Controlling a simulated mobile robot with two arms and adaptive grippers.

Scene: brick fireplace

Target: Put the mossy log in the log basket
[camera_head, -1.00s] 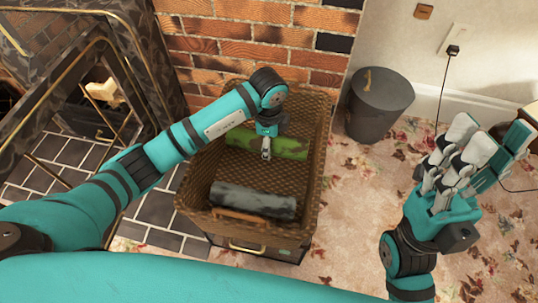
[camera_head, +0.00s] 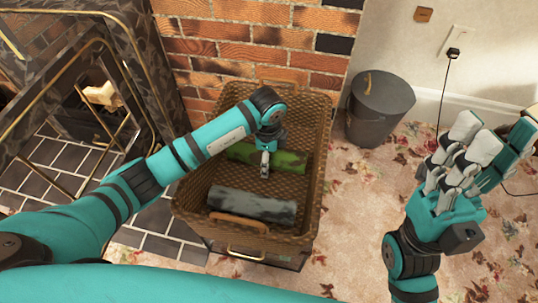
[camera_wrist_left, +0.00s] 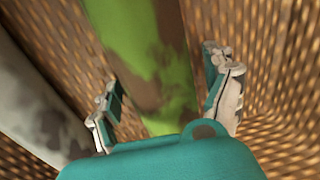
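The mossy log (camera_head: 292,161), green with brown patches, lies inside the wicker log basket (camera_head: 313,185), toward its back. My left gripper (camera_head: 265,172) is down in the basket over the log, covering part of its middle. In the left wrist view the gripper (camera_wrist_left: 168,97) has its fingers spread, one on each side of the log (camera_wrist_left: 150,45), with a gap at the left finger. The underside of the log is hidden. My right gripper (camera_head: 480,160) is open and empty above the carpet at the right.
A grey log (camera_head: 252,205) lies in the front of the basket. A dark lidded bucket (camera_head: 380,110) stands right of it. The brick wall (camera_head: 240,45) is behind, and the fireplace screen (camera_head: 85,65) is at left. Floral carpet is clear at the front right.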

